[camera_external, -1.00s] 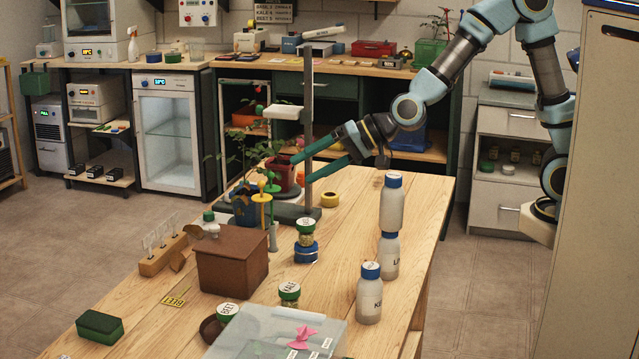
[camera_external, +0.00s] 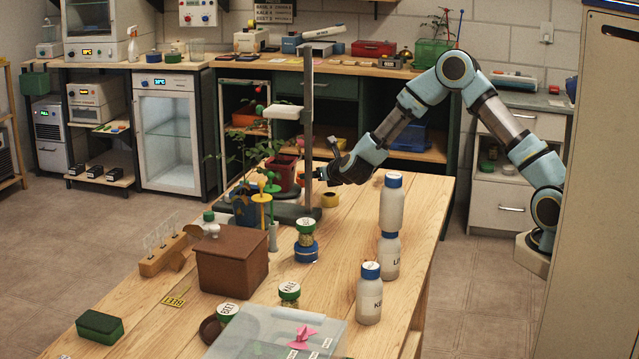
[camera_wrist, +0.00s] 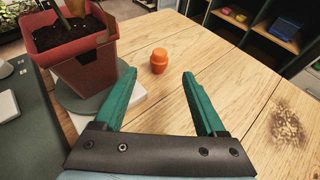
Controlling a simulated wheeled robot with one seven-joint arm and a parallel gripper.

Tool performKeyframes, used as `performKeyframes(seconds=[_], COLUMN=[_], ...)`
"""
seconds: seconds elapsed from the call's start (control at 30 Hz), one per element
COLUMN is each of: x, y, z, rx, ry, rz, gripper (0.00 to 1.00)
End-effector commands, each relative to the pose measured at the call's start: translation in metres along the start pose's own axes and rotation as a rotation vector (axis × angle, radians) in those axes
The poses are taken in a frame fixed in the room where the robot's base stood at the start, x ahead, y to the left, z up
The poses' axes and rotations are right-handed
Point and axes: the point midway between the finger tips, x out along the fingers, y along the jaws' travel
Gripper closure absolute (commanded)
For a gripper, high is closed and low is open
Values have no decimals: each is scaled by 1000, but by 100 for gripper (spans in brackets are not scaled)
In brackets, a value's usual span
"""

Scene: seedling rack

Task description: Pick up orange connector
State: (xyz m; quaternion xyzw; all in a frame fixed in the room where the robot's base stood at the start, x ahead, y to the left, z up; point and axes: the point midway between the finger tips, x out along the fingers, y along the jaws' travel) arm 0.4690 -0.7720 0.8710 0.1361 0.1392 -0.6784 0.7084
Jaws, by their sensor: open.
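The orange connector (camera_wrist: 158,61) is a small upright orange piece with a rounded top, standing on the wooden table just beyond my fingertips in the wrist view. My gripper (camera_wrist: 159,75) is open and empty, with a green finger on each side of the line to the connector. The connector is ahead of the gap between the fingers, not between them. I cannot make out the connector for certain there.
A red plant pot (camera_wrist: 75,55) stands on a round pale base left of my gripper. A grey upright post (camera_external: 307,130) stands beside it. The wood right of the connector is clear.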

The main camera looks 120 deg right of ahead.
Motion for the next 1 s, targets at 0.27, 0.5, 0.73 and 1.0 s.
performKeyframes(seconds=[0.27, 0.5, 0.73, 1.0], x=[38, 59, 91, 98], y=[0, 1, 1, 1], z=[1, 1, 1, 0], rx=[-3, -4, -5, -6], ry=[1, 2, 1, 1], rz=[1, 2, 2, 3], gripper=[27, 27, 27, 27])
